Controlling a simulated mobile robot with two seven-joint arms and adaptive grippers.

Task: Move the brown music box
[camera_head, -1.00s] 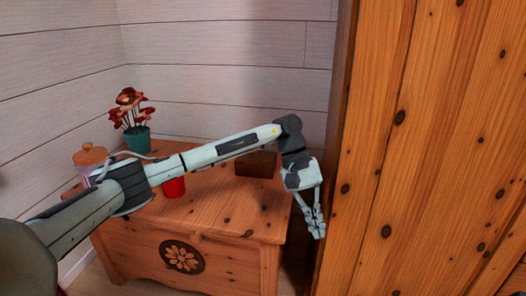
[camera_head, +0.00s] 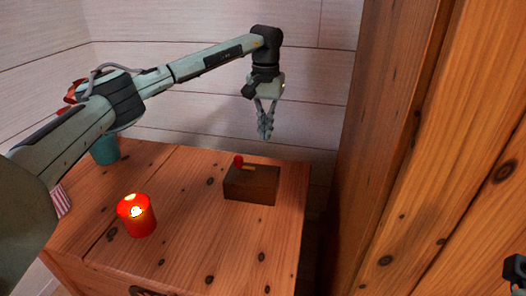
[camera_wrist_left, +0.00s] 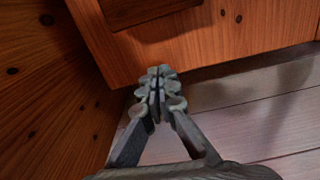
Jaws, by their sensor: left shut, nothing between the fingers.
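The brown music box (camera_head: 251,187) sits near the back right of the wooden chest top. It is a dark brown block with a red knob and a small orange-yellow part on top. My left gripper (camera_head: 265,138) is shut and empty, pointing down above and behind the box, apart from it. In the left wrist view, the closed fingers (camera_wrist_left: 158,76) show over the gap beside the chest's edge. A dark brown piece, seemingly the box (camera_wrist_left: 145,10), is cut off at the top of that view.
A lit red candle (camera_head: 137,216) stands on the chest top (camera_head: 190,262) left of the box. A teal pot (camera_head: 105,149) is farther left, partly behind my arm. A tall wooden wardrobe (camera_head: 440,150) stands to the right, with a plank wall (camera_head: 310,100) behind.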

